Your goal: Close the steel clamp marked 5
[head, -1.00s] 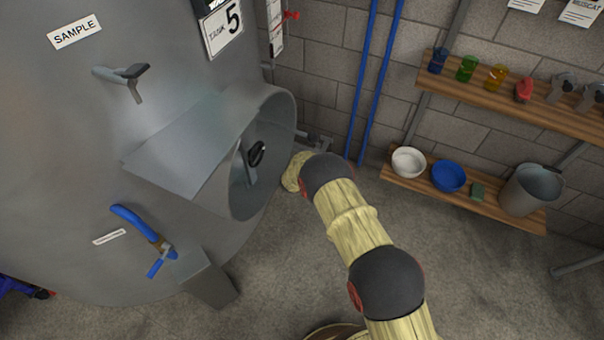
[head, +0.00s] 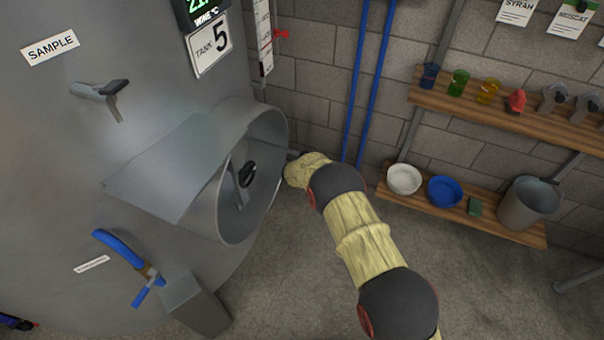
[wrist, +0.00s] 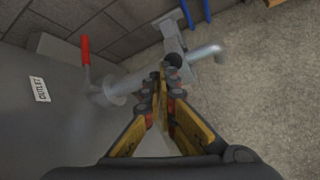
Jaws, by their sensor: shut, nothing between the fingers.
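In the head view, a sign marked 5 (head: 208,45) is on the large steel tank (head: 60,180). No clamp marked 5 can be made out for sure. In the wrist view, my gripper (wrist: 168,70) is shut and empty, its fingertips over a steel outlet pipe (wrist: 133,80). A grey fitting (wrist: 169,33) with a dark round part (wrist: 174,60) lies just beyond the fingertips; whether they touch cannot be told. My fingers hide part of the pipe joint. In the head view, my gripper is hidden behind the tank's round hatch collar (head: 262,205).
A red valve lever (wrist: 85,50) stands up from the pipe beside an OUTLET label (wrist: 40,88). Blue pipes (head: 356,90) run up the wall. Shelves (head: 500,118) hold cups and bowls. The floor at right is open.

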